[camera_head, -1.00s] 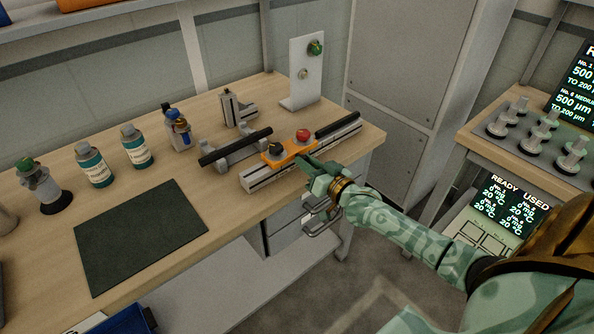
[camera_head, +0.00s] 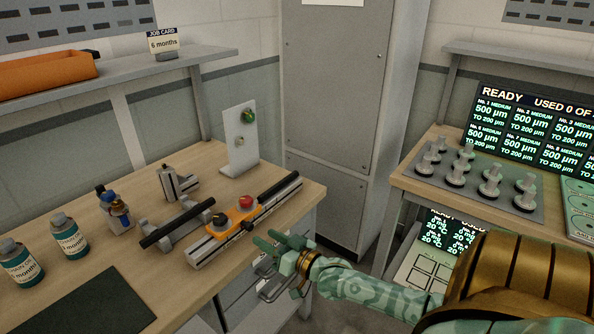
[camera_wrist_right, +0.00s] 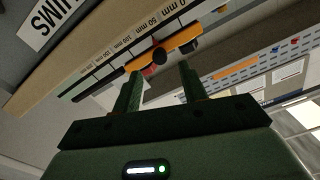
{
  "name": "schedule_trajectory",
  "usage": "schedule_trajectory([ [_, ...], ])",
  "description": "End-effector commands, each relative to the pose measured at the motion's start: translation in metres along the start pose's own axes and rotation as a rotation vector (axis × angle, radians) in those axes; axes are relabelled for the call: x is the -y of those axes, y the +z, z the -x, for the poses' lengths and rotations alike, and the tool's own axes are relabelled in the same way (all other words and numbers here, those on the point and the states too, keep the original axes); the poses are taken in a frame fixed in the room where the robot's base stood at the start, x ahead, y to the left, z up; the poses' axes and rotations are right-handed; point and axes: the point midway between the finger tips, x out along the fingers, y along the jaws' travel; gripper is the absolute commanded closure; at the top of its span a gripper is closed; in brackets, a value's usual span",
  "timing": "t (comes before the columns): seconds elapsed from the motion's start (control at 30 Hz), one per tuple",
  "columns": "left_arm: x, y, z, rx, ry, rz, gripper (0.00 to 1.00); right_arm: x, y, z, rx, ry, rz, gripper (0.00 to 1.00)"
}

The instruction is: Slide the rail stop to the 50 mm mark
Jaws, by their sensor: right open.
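The rail stop (camera_head: 235,221) is an orange block with a dark knob (camera_head: 219,218) and a red knob (camera_head: 246,202). It sits on a grey rail (camera_head: 208,248) along the bench's front edge. The wrist view shows the orange stop (camera_wrist_right: 184,39) beside a scale strip marked from 0 mm to 150 mm; I cannot tell which mark it stands at. My right gripper (camera_head: 273,243) is open and empty, in front of the rail and apart from the stop. My left gripper is not in view.
A black bar on grey supports (camera_head: 178,225) stands behind the rail. An upright white plate (camera_head: 240,148) with a green button stands behind the rail's right part. Bottles (camera_head: 70,237) and a dark mat (camera_head: 85,305) are at left. Another bench with a grey tray (camera_head: 470,200) is at right.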

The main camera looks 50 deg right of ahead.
Motion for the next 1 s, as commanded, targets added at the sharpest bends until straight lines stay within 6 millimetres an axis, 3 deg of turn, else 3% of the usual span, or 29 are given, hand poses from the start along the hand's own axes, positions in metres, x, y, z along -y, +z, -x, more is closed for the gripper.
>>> schedule_trajectory([
  [0.2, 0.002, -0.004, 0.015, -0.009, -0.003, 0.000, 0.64, 0.001, -0.002, 0.061, 0.003, 0.001, 0.000, 0.57],
  [0.4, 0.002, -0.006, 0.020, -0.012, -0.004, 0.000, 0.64, 0.000, -0.001, 0.096, 0.001, 0.000, 0.001, 0.57],
  [0.6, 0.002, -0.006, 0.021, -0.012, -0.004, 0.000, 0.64, 0.000, -0.001, 0.106, -0.002, -0.001, 0.001, 0.57],
  [1.0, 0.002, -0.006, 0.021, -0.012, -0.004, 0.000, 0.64, 0.000, 0.000, 0.106, -0.001, 0.000, 0.001, 0.57],
])
